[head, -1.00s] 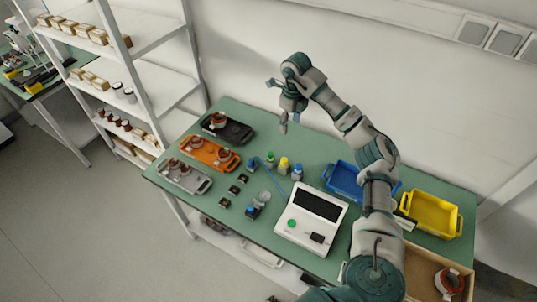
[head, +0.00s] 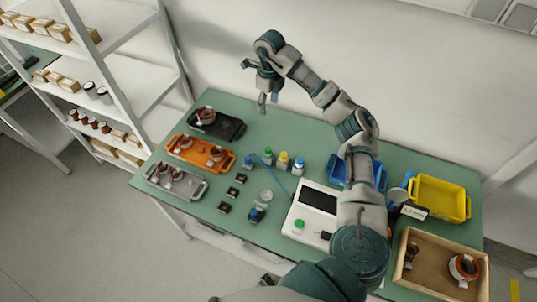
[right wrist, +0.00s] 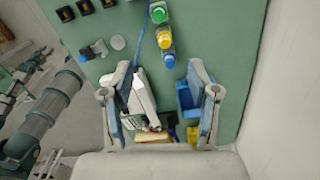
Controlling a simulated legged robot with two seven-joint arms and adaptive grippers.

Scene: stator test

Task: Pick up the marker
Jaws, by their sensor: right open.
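I cannot make out a marker for certain in either view; small items near the yellow tray are partly hidden by my right arm. My right gripper (head: 256,84) is open and empty, high near the wall, above the back edge of the green table (head: 300,160). In the right wrist view its two fingers (right wrist: 158,92) are wide apart, with the table below and nothing between them at finger height.
A white device (head: 312,215) stands mid-table. Left of it are bottles, small black parts and black, orange and grey trays (head: 198,151). On the right are a blue tray (head: 335,170), a yellow tray (head: 440,197) and a wooden box (head: 432,275). White shelves (head: 110,70) stand at left.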

